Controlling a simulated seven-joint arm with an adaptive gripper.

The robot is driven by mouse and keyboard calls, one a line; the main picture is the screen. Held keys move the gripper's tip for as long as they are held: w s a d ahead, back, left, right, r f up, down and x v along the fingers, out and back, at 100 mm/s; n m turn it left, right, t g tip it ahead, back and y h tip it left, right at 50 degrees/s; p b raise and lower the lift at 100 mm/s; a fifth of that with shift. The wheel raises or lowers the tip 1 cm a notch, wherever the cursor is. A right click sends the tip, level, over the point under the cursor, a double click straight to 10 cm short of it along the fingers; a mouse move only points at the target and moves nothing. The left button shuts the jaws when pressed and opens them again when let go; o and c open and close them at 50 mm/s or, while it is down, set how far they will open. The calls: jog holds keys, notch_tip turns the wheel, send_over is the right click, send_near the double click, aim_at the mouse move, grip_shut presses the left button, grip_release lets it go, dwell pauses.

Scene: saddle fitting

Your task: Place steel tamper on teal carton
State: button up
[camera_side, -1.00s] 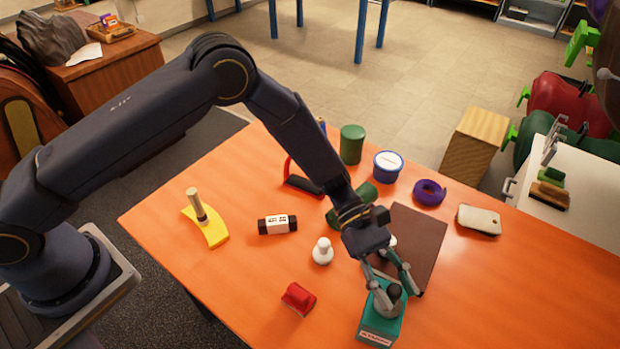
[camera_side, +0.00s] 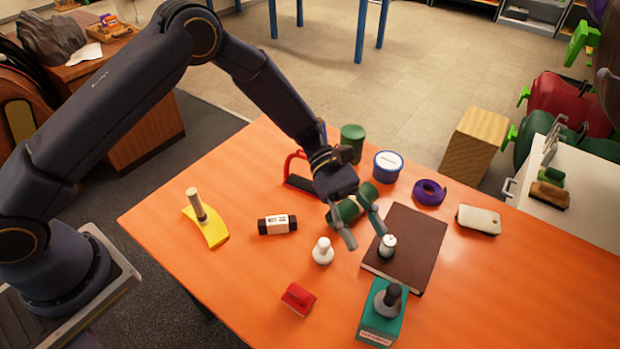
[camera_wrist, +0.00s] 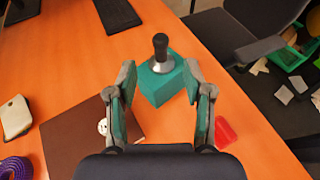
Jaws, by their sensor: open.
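The steel tamper (camera_side: 389,299), with a dark handle and a silver base, stands upright on top of the teal carton (camera_side: 378,327) near the table's front edge. In the wrist view the tamper (camera_wrist: 161,52) stands on the carton (camera_wrist: 158,84), beyond my fingertips. My gripper (camera_side: 363,226) is open and empty, raised above the table and back from the carton, apart from the tamper. In the wrist view the two fingers (camera_wrist: 160,100) are spread wide with nothing between them.
A brown book (camera_side: 412,250) with a small white-topped can (camera_side: 387,246) on it lies behind the carton. A red block (camera_side: 298,298) and a white knobbed piece (camera_side: 322,251) are to the left. The table's front right is clear.

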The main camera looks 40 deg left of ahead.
jog(key=s+a+r+m+t+y, duration=0.35)
jog(key=a+r+m+y, duration=0.2)
jog(key=a+r, duration=0.7)
jog(key=s+a+r+m+t+y, duration=0.3)
jog(key=s+a, duration=0.3)
jog(key=a, duration=0.3)
jog(key=s+a+r+m+t+y, duration=0.4)
jog(key=s+a, duration=0.3)
jog(key=a, duration=0.2)
jog(key=shift+a+r+t, duration=0.15)
jog(key=shift+r+t, duration=0.4)
